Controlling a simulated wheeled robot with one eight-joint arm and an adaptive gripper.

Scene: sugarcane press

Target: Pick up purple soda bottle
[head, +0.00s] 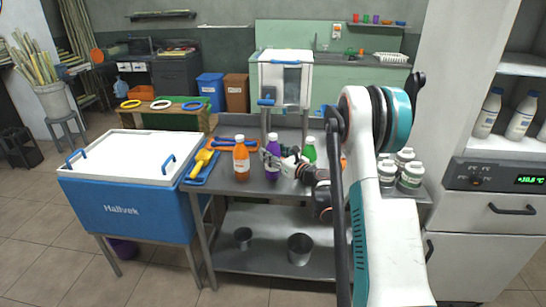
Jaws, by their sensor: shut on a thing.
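The purple soda bottle (271,168) stands upright on the metal table, with an orange bottle (241,159) to its left and a green bottle (309,150) to its right. The fingers and part of the bottle's right side overlap in view, so the exact contact is hidden. I cannot tell whether the base is clear of the table.
A blue cooler (124,205) with a white lid stands at the left. A yellow scoop (200,162) lies on a blue tray left of the bottles. White-lidded jars (411,176) stand right of my arm. A press (285,80) rises behind the bottles.

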